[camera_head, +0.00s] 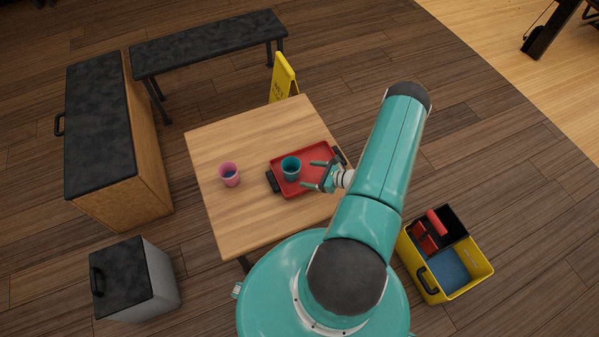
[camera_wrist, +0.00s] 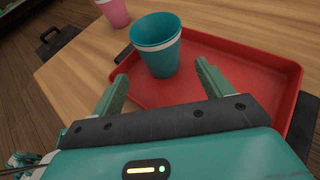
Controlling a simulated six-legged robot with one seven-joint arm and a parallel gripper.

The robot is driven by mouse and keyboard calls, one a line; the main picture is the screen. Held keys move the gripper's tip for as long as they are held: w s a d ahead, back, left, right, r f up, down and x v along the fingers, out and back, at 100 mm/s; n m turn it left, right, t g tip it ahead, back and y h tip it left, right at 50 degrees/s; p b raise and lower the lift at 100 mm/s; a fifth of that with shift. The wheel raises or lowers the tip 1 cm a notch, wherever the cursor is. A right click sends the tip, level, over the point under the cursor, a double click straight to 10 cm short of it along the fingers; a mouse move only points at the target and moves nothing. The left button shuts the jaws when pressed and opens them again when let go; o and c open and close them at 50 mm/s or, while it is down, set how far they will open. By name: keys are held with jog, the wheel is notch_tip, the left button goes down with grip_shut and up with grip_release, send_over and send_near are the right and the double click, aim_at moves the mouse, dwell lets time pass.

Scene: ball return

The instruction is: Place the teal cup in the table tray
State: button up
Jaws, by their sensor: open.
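The teal cup (camera_head: 291,167) stands upright in the left part of the red tray (camera_head: 318,152) on the wooden table. In the wrist view the teal cup (camera_wrist: 157,58) is just beyond the fingertips, with the red tray (camera_wrist: 230,66) around and to the right of it. My gripper (camera_head: 315,175) is open and points at the cup from the right in the head view. In the wrist view the open fingers of my gripper (camera_wrist: 160,80) lie on either side below the cup, and nothing is held.
A pink cup (camera_head: 229,175) stands on the table (camera_head: 244,137) left of the tray. A yellow wet-floor sign (camera_head: 284,78) is behind the table, and a yellow mop bucket (camera_head: 462,283) is at the right. Cabinets and a dark bench (camera_head: 208,46) stand to the left and back.

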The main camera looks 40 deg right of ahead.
jog(key=shift+v, duration=1.5)
jog(key=w+a+r+n+g+y, duration=0.1)
jog(key=w+a+r+n+g, duration=0.2)
jog(key=r, duration=0.5)
jog(key=w+a+r+n+g+y, duration=0.1)
jog(key=w+a+r+n, duration=0.1)
jog(key=r+n, duration=0.35)
jog(key=w+a+r+n+g+y, duration=0.1)
jog(key=w+a+r+n+g, duration=0.15)
jog(key=r, duration=0.65)
jog(key=s+a+r+n+g+h, duration=0.1)
jog(key=a+r+n+g, duration=0.1)
jog(key=a+r+n, duration=0.55)
jog(key=s+a+r+n+g+h, duration=0.15)
jog(key=a+r, duration=0.25)
jog(key=r, duration=0.6)
jog(key=s+a+r+n+t+h, duration=0.1)
jog(key=s+a+r+n+h, duration=0.2)
jog(key=s+a+r+n, duration=0.1)
jog(key=s+a+r+n+t+h, duration=0.2)
jog(key=s+r+n, duration=0.4)
jog(key=s+r, duration=0.3)
notch_tip(320, 180, up, 3)
jog(key=a+h, duration=0.1)
jog(key=a, duration=0.1)
jog(key=shift+a+f+t, duration=0.25)
jog(key=shift+a+t, duration=0.05)
jog(key=shift+a, duration=0.1)
